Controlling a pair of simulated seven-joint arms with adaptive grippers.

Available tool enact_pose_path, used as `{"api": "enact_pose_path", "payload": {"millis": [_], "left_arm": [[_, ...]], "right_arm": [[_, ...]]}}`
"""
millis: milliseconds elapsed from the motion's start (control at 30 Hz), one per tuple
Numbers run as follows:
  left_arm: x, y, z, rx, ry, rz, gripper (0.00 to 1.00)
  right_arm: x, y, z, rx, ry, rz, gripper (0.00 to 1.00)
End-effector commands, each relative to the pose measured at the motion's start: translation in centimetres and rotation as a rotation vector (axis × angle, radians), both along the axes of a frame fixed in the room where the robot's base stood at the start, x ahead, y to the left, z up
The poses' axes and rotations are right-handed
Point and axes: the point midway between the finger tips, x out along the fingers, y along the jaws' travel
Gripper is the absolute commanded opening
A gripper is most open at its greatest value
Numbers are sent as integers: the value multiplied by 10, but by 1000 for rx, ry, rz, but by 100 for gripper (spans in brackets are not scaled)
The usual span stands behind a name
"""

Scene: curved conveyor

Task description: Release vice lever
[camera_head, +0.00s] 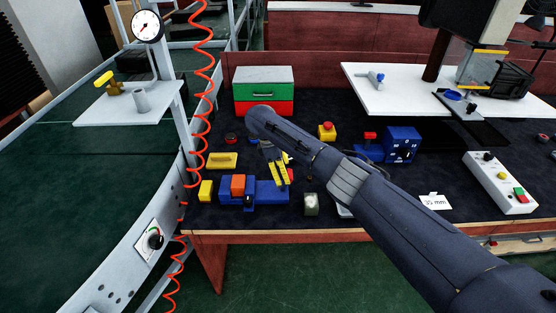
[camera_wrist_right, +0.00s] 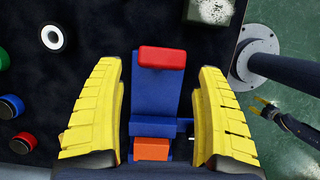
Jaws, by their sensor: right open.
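The blue vice (camera_head: 266,190) stands near the front edge of the dark worktable, with an orange block (camera_head: 238,184) on its left part. In the right wrist view the vice (camera_wrist_right: 157,100) lies below my gripper. A red block, apparently the lever's grip (camera_wrist_right: 162,57), shows at its top end, and the orange block (camera_wrist_right: 152,149) at its bottom end. My right gripper (camera_wrist_right: 162,85) is open, its yellow fingers on either side of the vice, with no clear contact. In the head view my right gripper (camera_head: 280,172) points down at the vice's right part. My left gripper (camera_wrist_right: 263,107) appears small and distant in the wrist view.
Yellow blocks (camera_head: 222,160) lie left of and behind the vice. A green-and-red box (camera_head: 263,90) stands behind. A pale-topped object (camera_head: 311,205) stands close on the right. A red coiled hose (camera_head: 199,100) hangs at the left. A blue device (camera_head: 402,145) stands farther right.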

Motion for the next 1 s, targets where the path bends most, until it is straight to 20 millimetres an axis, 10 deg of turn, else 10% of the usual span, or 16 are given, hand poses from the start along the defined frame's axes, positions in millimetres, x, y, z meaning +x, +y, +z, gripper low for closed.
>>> {"api": "enact_pose_path", "payload": {"millis": [400,1000], "left_arm": [[1,-1,0,0,-1,0,44],[1,-1,0,-1,-1,-1,44]], "right_arm": [[2,17,57,0,-1,-1,73],[1,20,65,0,3,-1,64]]}}
